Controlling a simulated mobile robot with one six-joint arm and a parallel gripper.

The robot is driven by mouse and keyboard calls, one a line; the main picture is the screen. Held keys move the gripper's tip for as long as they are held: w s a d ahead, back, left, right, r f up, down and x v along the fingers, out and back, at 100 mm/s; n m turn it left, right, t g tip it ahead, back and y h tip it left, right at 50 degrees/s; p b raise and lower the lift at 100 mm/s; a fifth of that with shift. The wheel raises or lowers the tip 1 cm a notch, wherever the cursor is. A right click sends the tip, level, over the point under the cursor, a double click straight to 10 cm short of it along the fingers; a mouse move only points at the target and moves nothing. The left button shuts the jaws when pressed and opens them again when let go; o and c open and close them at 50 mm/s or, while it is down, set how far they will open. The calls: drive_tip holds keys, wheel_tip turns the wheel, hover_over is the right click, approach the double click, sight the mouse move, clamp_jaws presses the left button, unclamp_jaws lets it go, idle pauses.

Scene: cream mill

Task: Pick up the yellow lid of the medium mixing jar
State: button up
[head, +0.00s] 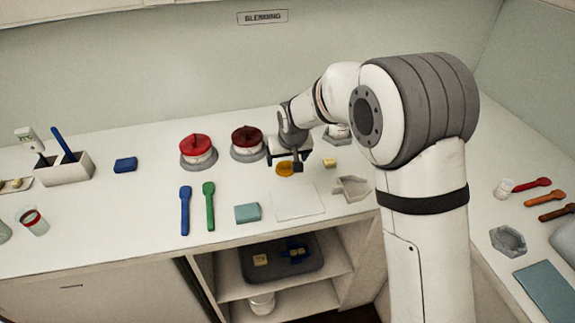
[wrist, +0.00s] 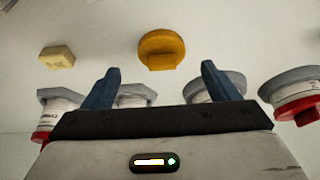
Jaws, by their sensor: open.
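The yellow lid (head: 285,169) lies on the white counter, partly hidden by my gripper in the head view. In the wrist view the yellow lid (wrist: 161,48) is a round disc with a raised grip tab, beyond and roughly between my fingertips. My gripper (head: 287,158) is open and empty, above the counter close to the lid. Its two blue-grey fingers (wrist: 160,72) show spread apart in the wrist view. No finger visibly touches the lid. Which jar is the medium mixing jar, I cannot tell.
Two red-lidded jars (head: 198,150) (head: 247,143) stand on grey bases left of my gripper. A pale yellow block (head: 329,162) lies to its right, and a grey angular dish (head: 351,188) beyond. A white sheet (head: 298,204) lies in front. Blue and green spoons (head: 209,205) lie left.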

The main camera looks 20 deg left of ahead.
sight(286, 163)
drive_tip(key=x, duration=0.3)
drive_tip(key=shift+a+f, duration=0.1)
drive_tip(key=shift+f, duration=0.05)
